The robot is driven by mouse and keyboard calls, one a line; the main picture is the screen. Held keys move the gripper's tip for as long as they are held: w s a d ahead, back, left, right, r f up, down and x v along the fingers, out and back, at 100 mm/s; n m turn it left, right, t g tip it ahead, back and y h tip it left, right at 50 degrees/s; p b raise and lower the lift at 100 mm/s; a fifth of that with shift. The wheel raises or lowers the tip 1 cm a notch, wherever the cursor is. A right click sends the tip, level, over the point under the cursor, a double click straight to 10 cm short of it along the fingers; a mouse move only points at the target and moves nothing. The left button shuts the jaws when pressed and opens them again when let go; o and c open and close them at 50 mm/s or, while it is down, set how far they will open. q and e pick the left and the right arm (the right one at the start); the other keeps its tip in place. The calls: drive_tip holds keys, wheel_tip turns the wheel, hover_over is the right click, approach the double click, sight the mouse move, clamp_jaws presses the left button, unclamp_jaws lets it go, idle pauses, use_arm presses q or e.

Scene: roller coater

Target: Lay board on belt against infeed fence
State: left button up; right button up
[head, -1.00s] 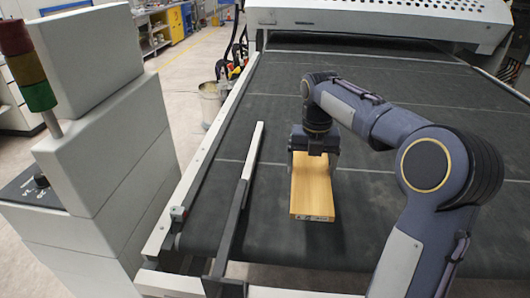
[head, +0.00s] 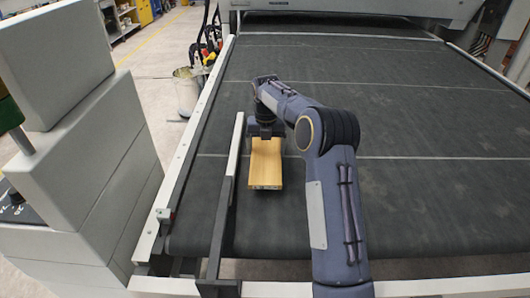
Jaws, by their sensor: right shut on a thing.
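The light wooden board (head: 266,166) is above or on the dark belt (head: 420,185), with its length running roughly along the belt. My right gripper (head: 266,135) is shut on the board near its far end, from above. The infeed fence (head: 235,145), a pale and dark bar, stands just left of the board and nearly parallel to it. A narrow strip of belt shows between them. I cannot tell whether the board's underside touches the belt. My left gripper is not in view.
A grey cabinet (head: 80,165) stands left of the belt. The machine's white housing (head: 350,10) spans the far end. A bucket (head: 188,90) stands on the floor beyond the left rail. The belt to the right is clear.

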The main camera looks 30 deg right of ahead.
sight(265, 149)
drive_tip(key=shift+w+f, duration=0.35)
drive_tip(key=shift+f, duration=1.65)
